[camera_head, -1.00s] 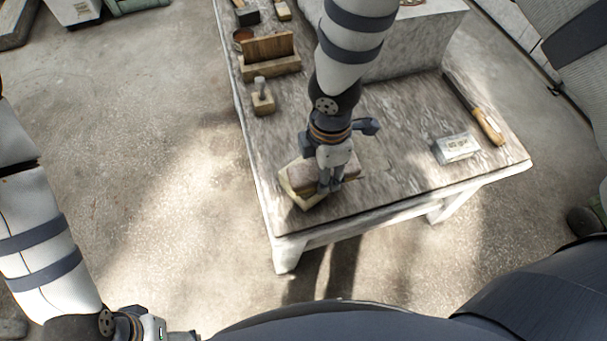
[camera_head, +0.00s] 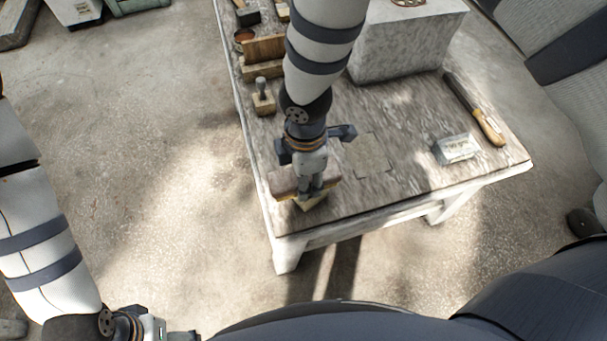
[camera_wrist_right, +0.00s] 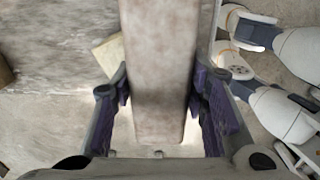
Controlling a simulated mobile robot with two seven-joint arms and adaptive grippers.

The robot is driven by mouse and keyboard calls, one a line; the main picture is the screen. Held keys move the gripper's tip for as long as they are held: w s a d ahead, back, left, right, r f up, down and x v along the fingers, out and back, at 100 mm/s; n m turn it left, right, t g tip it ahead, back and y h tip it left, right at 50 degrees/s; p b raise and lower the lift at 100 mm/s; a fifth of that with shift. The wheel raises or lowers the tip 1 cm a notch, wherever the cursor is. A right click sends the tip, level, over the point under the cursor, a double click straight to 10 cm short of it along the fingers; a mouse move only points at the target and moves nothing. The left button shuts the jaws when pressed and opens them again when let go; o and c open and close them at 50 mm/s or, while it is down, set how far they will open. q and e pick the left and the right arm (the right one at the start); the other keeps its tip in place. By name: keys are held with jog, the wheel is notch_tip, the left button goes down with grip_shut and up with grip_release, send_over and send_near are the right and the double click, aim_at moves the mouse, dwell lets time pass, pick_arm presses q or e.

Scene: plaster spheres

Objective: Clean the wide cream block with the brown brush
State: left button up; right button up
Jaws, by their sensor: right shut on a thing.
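My right gripper (camera_head: 313,190) is shut on the brown brush (camera_head: 288,187) near the table's front left corner. In the right wrist view the brush (camera_wrist_right: 160,70) is a long, smooth, grey-brown body between the purple-padded fingers. The wide cream block (camera_head: 313,203) lies under the brush, mostly hidden by it and the gripper; a pale corner shows in the wrist view (camera_wrist_right: 108,55). I cannot tell whether the bristles touch it. My left gripper (camera_head: 165,333) is at the bottom edge, away from the table, its fingers mostly cut off.
The worn table (camera_head: 400,135) has a small labelled block (camera_head: 456,149) and a wooden-handled tool (camera_head: 487,125) at right. A large stone block (camera_head: 405,45) stands behind. A wooden stamp-like piece (camera_head: 263,100) and a wooden holder (camera_head: 263,55) line the left edge.

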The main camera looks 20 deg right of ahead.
jog(key=shift+w+d, duration=0.1)
jog(key=shift+d, duration=2.15)
jog(key=shift+a, duration=2.25)
jog(key=shift+d+r, duration=0.4)
jog(key=shift+d, duration=0.2)
jog(key=shift+d+r, duration=0.35)
jog(key=shift+d, duration=0.25)
jog(key=shift+r, duration=0.1)
jog(key=shift+r, duration=1.15)
